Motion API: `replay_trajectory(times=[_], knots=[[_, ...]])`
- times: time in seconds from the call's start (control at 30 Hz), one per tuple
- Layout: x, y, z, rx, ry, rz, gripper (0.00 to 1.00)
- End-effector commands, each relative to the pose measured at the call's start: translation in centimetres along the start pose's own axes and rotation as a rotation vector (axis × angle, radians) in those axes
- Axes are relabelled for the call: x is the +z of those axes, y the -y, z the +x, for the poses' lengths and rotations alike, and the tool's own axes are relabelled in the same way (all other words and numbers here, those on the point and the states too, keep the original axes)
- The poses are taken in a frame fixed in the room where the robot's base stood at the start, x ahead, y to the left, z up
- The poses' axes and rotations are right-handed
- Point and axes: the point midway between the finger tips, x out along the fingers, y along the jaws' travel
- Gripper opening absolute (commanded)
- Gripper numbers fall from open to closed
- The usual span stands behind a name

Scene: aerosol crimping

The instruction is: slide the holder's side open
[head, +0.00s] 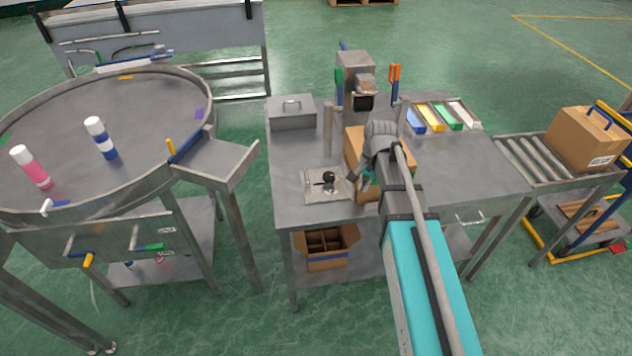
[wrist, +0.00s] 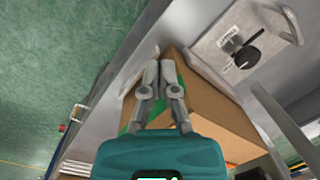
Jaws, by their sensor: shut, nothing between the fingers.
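A flat square metal fixture (head: 314,194) with a black knob lies on the steel table, left of my gripper (head: 356,180). It looks like the holder, but I cannot be sure. In the wrist view, the fixture (wrist: 212,50) is at the upper right, with its black knob and a metal loop handle at its edge. My gripper (wrist: 159,68) has its fingers together and empty, close beside a cardboard box (wrist: 215,112). I cannot tell whether the fingertips touch the box. My arm hides part of the box in the head view.
A post and a press stand (head: 354,72) rise behind the fixture. A lidded metal box (head: 292,115) is at the back left and coloured trays (head: 431,117) are at the back right. A round turntable (head: 135,120) with bottles is left. A roller conveyor (head: 540,160) is right.

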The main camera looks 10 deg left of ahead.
Motion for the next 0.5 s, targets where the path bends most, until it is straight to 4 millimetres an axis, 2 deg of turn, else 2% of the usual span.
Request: replay_trajectory(times=[0.03, 0.3, 0.4, 0.5], knots=[[-0.9, 2.4, 0.1, -0.006, 0.012, 0.052, 0.00], [-1.9, 11.4, 0.6, -0.022, 0.080, 0.356, 0.00], [-1.9, 13.9, 0.8, -0.021, 0.099, 0.441, 0.00], [-1.8, 15.4, 0.8, -0.020, 0.114, 0.500, 0.00]])
